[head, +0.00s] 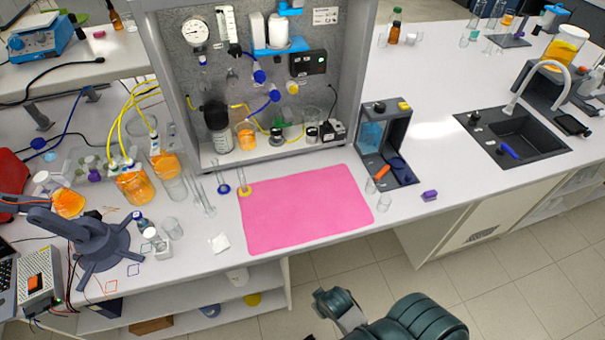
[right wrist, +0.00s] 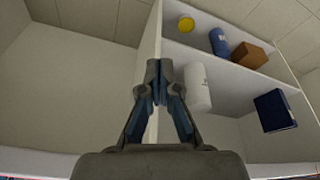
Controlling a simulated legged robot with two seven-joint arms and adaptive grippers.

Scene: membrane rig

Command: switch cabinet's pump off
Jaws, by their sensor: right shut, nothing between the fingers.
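The cabinet (head: 352,30) is an open-fronted grey case at the back middle of the bench in the head view. A round gauge (head: 196,31), a blue-and-white unit (head: 278,35) and a black box with a small green light (head: 308,63) are on its back panel. A small black-and-white device (head: 333,131) stands on its floor at the right. I cannot tell which part is the pump or its switch. My right gripper (right wrist: 160,82) is shut and empty in the right wrist view, in front of the under-bench shelves, well away from the cabinet. My left gripper is out of view.
A pink mat (head: 305,208) lies before the cabinet. Slim glass cylinders (head: 202,195) stand left of it, a dark open-fronted stand (head: 386,145) right. A sink (head: 512,135) is farther right. Shelves (right wrist: 235,68) under the bench hold a white bottle (right wrist: 197,88) and other items.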

